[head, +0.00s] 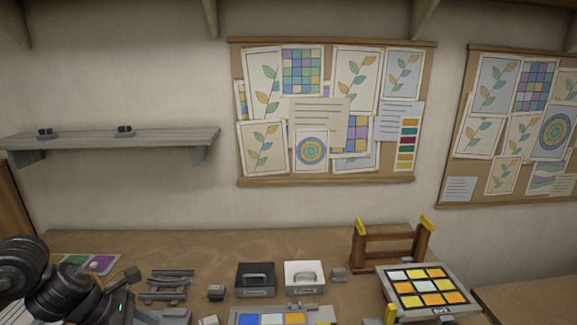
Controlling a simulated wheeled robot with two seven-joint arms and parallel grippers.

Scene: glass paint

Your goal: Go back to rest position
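Part of my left arm, dark and jointed, shows at the lower left edge of the head view, in front of the workbench (215,243). I cannot make out the fingers of my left gripper. My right arm and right gripper do not show. A glass panel with yellow, orange and white tiles (424,287) rests tilted at the right of the bench. Its stand has wooden uprights with yellow tips (357,256). A tray with coloured squares (270,319) is cut off by the bottom edge.
A black case (255,281) and a white case (304,278) stand mid-bench. Grey racks (168,284) and a coloured sheet (100,263) lie left, the sheet partly behind my arm. A wall shelf (110,138) and pinboards (335,182) are above. The bench's back strip is mostly clear.

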